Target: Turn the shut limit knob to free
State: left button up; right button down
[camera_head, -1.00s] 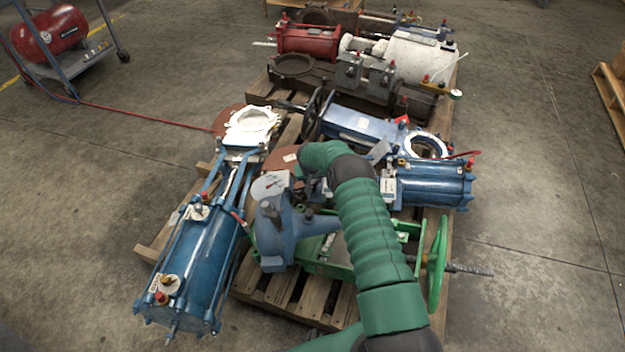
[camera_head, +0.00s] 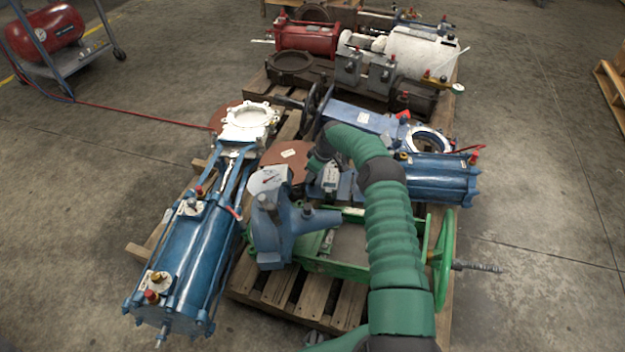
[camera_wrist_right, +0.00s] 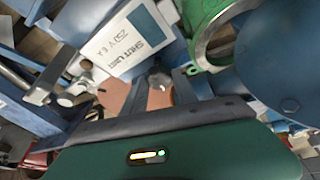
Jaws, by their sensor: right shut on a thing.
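In the wrist view, a small dark knob (camera_wrist_right: 158,76) with a light mark sits beside a white label (camera_wrist_right: 128,42) reading "SHUT LIMIT" and "250 V 6A". My right gripper (camera_wrist_right: 159,84) has its two grey fingers on either side of the knob, shut on it. In the head view, my green right arm bends over the pallet and my right gripper (camera_head: 313,180) reaches down beside a blue-grey box with a white label (camera_head: 330,178). The knob is not distinguishable there. My left gripper is not in view.
A blue-grey housing with a white dial (camera_head: 268,180) stands left of my gripper. Blue cylinders (camera_head: 185,250) and a green frame with a handwheel (camera_head: 440,260) crowd the pallet (camera_head: 290,297). A green ring (camera_wrist_right: 213,38) is close in the wrist view.

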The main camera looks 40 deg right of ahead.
jog(key=shift+d+n+y+b, duration=0.15)
jog(key=shift+n+y+b, duration=0.25)
jog(key=shift+n+b, duration=0.8)
jog(key=c, duration=1.3)
grip_release()
jog(key=p+v, duration=0.4)
jog(key=v, duration=0.4)
jog(key=p+v, duration=0.5)
jog(key=v, duration=0.3)
jog(key=shift+w+d+r, duration=0.1)
jog(key=shift+r, duration=0.3)
